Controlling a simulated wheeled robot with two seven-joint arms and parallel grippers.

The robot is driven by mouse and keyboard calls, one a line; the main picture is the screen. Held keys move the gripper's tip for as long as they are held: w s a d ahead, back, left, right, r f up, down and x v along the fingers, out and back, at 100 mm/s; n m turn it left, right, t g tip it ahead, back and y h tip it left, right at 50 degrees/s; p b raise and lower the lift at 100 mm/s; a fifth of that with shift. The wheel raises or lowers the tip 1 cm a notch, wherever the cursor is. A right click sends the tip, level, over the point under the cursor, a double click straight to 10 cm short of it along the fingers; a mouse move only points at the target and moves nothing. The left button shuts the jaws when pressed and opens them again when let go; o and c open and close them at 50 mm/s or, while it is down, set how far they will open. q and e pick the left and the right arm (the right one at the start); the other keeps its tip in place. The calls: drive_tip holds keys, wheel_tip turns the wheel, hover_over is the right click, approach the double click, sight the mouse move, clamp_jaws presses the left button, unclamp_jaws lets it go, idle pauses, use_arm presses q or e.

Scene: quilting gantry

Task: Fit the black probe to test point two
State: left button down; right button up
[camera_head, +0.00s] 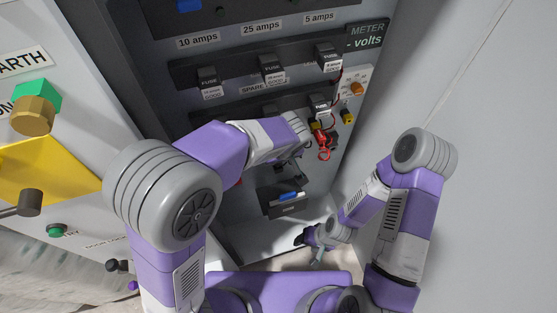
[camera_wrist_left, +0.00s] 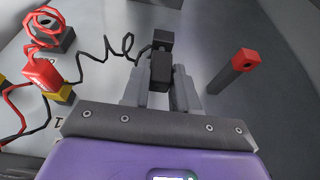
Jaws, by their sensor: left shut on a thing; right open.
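The black probe (camera_wrist_left: 160,68) is held between the two fingers of my left gripper (camera_wrist_left: 160,90) in the left wrist view. A black coiled lead (camera_wrist_left: 122,48) runs from it toward the left. In the head view, my left gripper (camera_head: 297,165) is inside the cabinet, below the red lead; the probe is too small to make out there. In the wrist view a red probe (camera_wrist_left: 40,72) stands at a yellow-and-dark block (camera_wrist_left: 60,95) beside a printed 1. I cannot identify test point two. My right gripper (camera_head: 310,238) is open and low in the cabinet, away from the probes.
A meter panel (camera_head: 355,85) with an orange knob is at the upper right. Fuse holders (camera_head: 272,68) line the back panel. A dark tray (camera_head: 283,200) holding a blue item (camera_head: 289,196) sits below my left gripper.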

sight(279, 166)
use_arm(q)
drive_tip(key=shift+r+p, duration=0.6)
drive_tip(key=shift+r, duration=0.45)
drive_tip(key=shift+s+d+f+b, duration=0.1)
drive_tip(key=shift+s+d+b, duration=0.15)
drive_tip(key=shift+s, duration=0.4)
drive_tip(key=shift+s+d+b, duration=0.15)
drive_tip(key=shift+s+b, duration=0.1)
drive_tip(key=shift+s, duration=0.35)
drive_tip(key=shift+s+d+b, duration=0.2)
drive_tip(key=shift+s+d, duration=0.1)
drive_tip(key=shift+s, duration=0.55)
drive_tip(key=shift+s+d+b, duration=0.25)
drive_tip(key=shift+s, duration=0.65)
drive_tip(key=shift+s+d+b, duration=0.2)
drive_tip(key=shift+s+d, duration=0.1)
drive_tip(key=shift+s, duration=0.55)
drive_tip(key=shift+w+a, duration=0.1)
